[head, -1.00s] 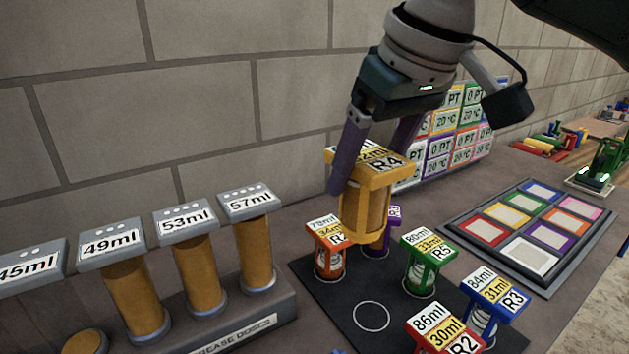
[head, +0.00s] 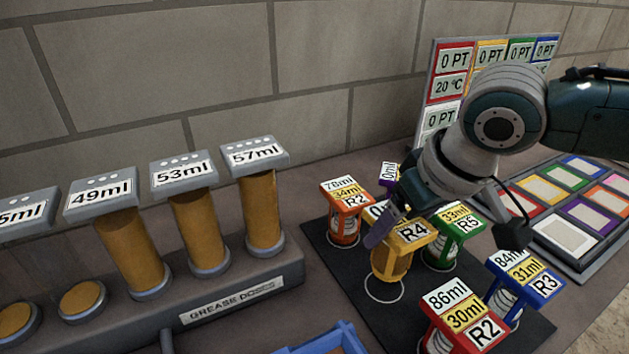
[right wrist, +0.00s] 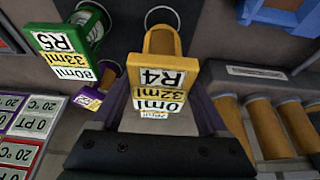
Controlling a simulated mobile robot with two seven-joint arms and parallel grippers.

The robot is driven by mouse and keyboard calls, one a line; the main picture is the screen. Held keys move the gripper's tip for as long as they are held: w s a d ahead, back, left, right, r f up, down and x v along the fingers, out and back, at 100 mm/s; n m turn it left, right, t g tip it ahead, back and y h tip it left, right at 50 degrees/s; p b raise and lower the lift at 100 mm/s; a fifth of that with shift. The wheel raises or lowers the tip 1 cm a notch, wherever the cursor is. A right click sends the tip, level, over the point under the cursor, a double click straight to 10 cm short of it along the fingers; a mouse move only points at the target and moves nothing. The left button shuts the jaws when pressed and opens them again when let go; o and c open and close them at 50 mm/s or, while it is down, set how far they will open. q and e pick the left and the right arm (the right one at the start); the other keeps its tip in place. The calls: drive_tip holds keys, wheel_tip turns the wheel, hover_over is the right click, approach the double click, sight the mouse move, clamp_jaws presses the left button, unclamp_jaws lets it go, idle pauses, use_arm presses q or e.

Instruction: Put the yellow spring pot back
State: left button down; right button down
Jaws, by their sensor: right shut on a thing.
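The yellow spring pot (head: 391,262), labelled R4, is in my right gripper (head: 402,228), whose visible purple finger is at the pot's top. The pot is roughly upright over the black mat (head: 330,258). Its base overlaps the back of an empty white ring (head: 384,290); I cannot tell whether it touches the mat. In the right wrist view the yellow pot (right wrist: 160,72) sits between the fingers of my right gripper (right wrist: 162,108), with the ring (right wrist: 166,10) past its base. My left gripper is out of view.
Around the ring stand an orange pot (head: 344,218), a green pot (head: 446,240), a blue pot (head: 520,285) and a red pot (head: 462,318); a purple one (head: 389,172) is behind. Grease dose columns (head: 195,235) stand left. A blue tray edge (head: 325,342) is in front.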

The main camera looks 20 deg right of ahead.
wheel_tip(320, 180, down, 4)
drive_tip(key=shift+r+b, duration=0.2)
drive_tip(key=shift+b, duration=0.2)
drive_tip(key=shift+f, duration=0.1)
drive_tip(key=shift+f, duration=0.2)
unclamp_jaws()
